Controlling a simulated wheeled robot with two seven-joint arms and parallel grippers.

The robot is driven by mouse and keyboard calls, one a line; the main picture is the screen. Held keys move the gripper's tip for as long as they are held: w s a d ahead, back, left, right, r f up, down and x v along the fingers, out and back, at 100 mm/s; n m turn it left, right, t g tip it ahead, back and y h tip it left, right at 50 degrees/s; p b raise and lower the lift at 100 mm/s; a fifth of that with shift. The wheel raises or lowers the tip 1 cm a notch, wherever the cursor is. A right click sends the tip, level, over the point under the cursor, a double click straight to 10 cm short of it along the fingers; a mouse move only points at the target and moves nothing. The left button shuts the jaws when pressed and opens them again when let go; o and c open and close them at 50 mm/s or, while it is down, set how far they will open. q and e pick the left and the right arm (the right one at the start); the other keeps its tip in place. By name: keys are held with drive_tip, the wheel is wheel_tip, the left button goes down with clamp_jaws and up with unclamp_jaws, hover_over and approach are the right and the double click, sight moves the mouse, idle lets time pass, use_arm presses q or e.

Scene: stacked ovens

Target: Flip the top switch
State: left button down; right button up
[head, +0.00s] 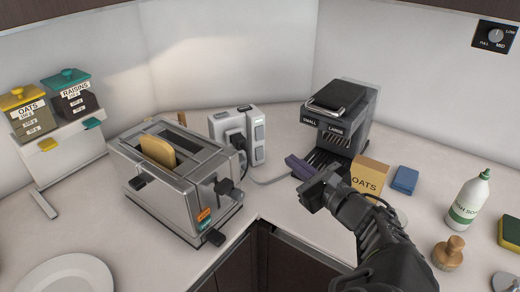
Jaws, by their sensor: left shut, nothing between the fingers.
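A white socket block (237,133) stands on the counter in the back corner, behind and to the right of the toaster. A dark plug sits in its front. Small grey switch parts run up its right part, with the top switch (259,117) near its upper end; its position is too small to tell. My right gripper is not in view.
A silver toaster (180,188) holding bread stands left of the block. A grey cable (270,181) runs from the block. A coffee machine (340,112), an oats box (369,177) and a blue sponge (405,181) stand right. A wall dial (495,36) is upper right.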

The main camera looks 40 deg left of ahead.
sight(260, 139)
use_arm(q)
drive_tip(key=shift+w+a+f+m+h, duration=0.15)
drive_tip(key=shift+f+m+h, duration=0.1)
drive_tip(key=shift+m, duration=0.5)
drive_tip(key=shift+w+a+f+m+h, duration=0.15)
drive_tip(key=shift+f+m, duration=0.1)
drive_tip(key=shift+m, duration=0.5)
drive_tip(key=x, duration=1.4)
drive_tip(key=shift+w, duration=0.1)
